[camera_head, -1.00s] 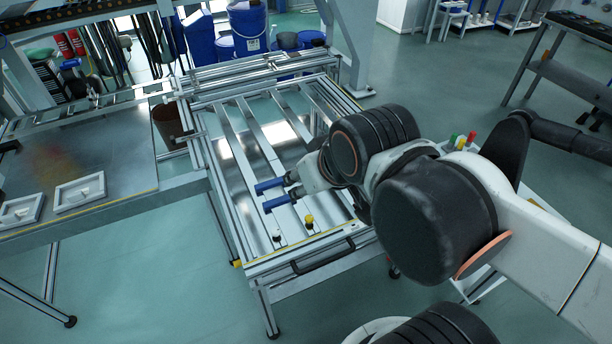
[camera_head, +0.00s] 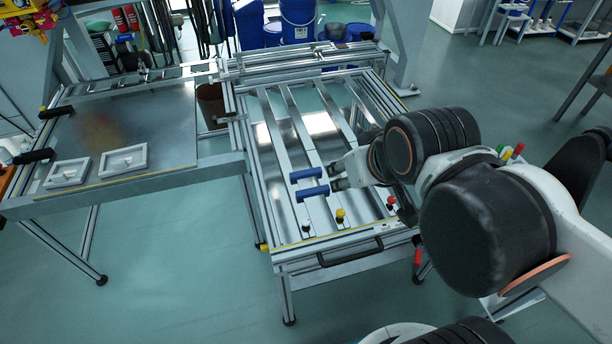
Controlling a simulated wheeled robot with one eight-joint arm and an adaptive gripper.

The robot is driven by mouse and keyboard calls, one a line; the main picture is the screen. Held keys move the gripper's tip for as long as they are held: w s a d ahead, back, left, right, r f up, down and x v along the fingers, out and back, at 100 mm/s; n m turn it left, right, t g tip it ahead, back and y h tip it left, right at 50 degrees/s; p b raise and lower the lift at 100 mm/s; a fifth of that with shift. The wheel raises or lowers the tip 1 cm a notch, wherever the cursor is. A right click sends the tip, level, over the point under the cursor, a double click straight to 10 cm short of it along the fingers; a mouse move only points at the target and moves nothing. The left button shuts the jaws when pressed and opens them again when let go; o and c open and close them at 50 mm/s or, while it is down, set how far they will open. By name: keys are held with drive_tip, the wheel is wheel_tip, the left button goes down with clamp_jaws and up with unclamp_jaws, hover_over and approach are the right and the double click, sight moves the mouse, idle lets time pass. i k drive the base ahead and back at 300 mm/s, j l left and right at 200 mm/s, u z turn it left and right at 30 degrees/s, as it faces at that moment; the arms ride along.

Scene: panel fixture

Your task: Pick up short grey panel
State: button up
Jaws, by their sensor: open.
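My gripper (camera_head: 309,183) is open and empty. Its two blue fingers point left over the middle of the metal frame table (camera_head: 262,190). Several long, narrow grey strips (camera_head: 277,140) run from back to front in that frame, beneath and beside the fingers. I cannot tell whether the fingers touch any strip. Two short, light-grey rectangular pieces with raised rims and small handles lie on the left table: one nearer the corner (camera_head: 68,173) and one to its right (camera_head: 123,160). I cannot tell which item is the short grey panel. My gripper is well to the right of both pieces.
The left table (camera_head: 170,125) adjoins the frame table. A brown bin (camera_head: 211,102) stands between them at the back. Small black, yellow (camera_head: 340,215) and red knobs line the frame's front, above a black handle (camera_head: 350,254). Blue buckets (camera_head: 297,20) stand behind. The floor in front is clear.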

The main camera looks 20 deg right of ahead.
sight(70, 172)
drive_tip(key=i+j+u, duration=0.25)
drive_tip(key=j, duration=0.35)
drive_tip(key=i+j+u, duration=0.2)
drive_tip(key=j, duration=0.35)
drive_tip(key=i+j+u, duration=0.25)
drive_tip(key=j, duration=0.3)
drive_tip(key=i+j+u, duration=0.2)
drive_tip(key=j, duration=0.3)
drive_tip(key=i+j+u, duration=0.25)
drive_tip(key=i+j, duration=0.1)
drive_tip(key=j, duration=0.05)
